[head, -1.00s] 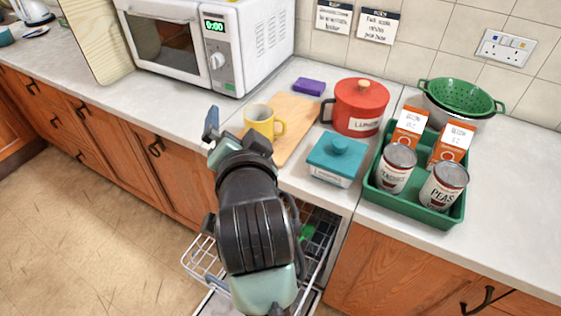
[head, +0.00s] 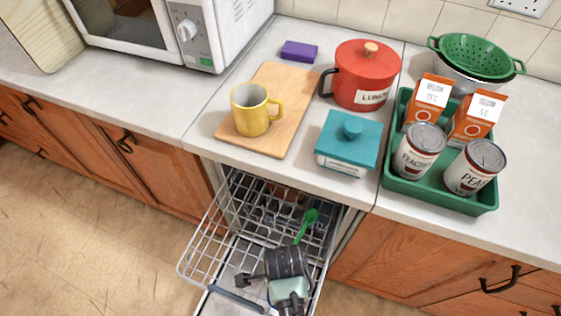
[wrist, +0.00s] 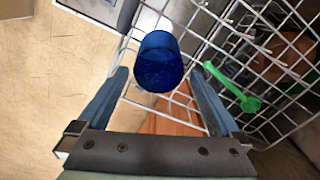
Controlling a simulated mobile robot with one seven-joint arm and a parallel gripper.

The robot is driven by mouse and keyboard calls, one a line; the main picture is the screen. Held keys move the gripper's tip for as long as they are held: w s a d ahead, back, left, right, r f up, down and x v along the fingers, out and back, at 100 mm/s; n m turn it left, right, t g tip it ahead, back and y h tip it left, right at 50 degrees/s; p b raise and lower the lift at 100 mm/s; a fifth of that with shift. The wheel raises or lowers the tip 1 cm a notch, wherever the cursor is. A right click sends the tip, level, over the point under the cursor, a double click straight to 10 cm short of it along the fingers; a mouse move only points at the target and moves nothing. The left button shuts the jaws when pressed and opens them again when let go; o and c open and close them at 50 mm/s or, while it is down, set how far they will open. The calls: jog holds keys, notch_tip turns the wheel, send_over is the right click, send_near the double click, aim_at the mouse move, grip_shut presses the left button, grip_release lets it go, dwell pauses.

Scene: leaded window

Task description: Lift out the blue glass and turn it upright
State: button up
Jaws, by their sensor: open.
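The blue glass (wrist: 160,60) shows in the wrist view against the white wire rack (wrist: 215,45) of the dishwasher. I cannot tell for sure which end of it faces up. My gripper (wrist: 158,82) is open, with one finger on each side of the glass in the picture; the glass appears beyond the fingertips, and I see no contact. In the head view my arm reaches down over the pulled-out rack (head: 205,235), and the glass is not visible there.
A green spoon (head: 308,220) stands in the rack to the right of the glass; it also shows in the wrist view (wrist: 232,88). Above are a yellow mug (head: 250,110) on a wooden board (head: 285,90), a teal box (head: 347,145) and a green tray (head: 440,200). The floor at left is clear.

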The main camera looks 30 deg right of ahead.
jog(key=shift+a+f+b, duration=0.2)
jog(key=shift+f+b, duration=0.05)
jog(key=shift+f, duration=1.25)
jog(key=shift+a+f+b, duration=0.15)
jog(key=shift+f+b, duration=0.05)
jog(key=shift+f, duration=1.3)
jog(key=shift+r, duration=0.1)
jog(key=c, duration=1.4)
